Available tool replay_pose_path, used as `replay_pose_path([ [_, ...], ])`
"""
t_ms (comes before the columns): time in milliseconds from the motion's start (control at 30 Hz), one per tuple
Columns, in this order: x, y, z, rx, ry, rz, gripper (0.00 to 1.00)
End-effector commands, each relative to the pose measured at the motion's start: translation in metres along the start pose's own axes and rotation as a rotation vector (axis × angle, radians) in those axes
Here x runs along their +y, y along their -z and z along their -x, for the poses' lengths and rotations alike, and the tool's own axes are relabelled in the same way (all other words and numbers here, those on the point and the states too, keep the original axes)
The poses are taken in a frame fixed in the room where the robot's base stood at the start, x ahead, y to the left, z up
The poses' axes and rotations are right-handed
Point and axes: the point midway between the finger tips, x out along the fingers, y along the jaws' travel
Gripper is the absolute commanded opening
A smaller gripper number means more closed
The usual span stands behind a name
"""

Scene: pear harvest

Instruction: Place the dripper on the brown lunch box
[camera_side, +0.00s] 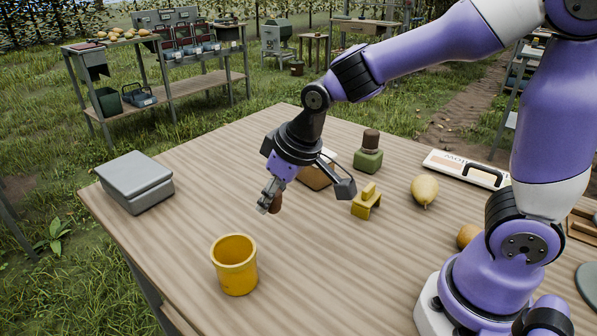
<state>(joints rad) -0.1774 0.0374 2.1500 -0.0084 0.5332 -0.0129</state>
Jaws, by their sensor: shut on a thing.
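My gripper (270,198) is above the middle-left of the wooden table, pointing down. It is shut on a small reddish-brown thing (277,204), perhaps the dripper; the fingers hide most of it, so its shape is unclear. A brown box (317,177), which looks like the brown lunch box, sits on the table behind my gripper and to its right in the picture. My gripper and wrist partly cover this box. The held thing appears apart from the box.
A yellow cup (234,265) stands in front. A grey lidded box (135,182) is at the left edge. The table between cup and grey box is clear.

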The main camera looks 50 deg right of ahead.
Motion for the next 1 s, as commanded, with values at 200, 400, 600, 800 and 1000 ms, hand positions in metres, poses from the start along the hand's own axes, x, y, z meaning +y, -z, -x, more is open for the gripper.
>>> replay_pose_path([
  [200, 0.011, 0.021, 0.016, 0.004, -0.049, -0.109, 0.16],
  [400, 0.076, 0.062, 0.043, 0.006, -0.192, -0.431, 0.16],
  [600, 0.117, 0.078, 0.066, 0.005, -0.305, -0.683, 0.16],
  [800, 0.146, 0.073, 0.063, 0.000, -0.342, -0.756, 0.16],
  [1000, 0.198, 0.058, 0.035, -0.001, -0.341, -0.756, 0.16],
])
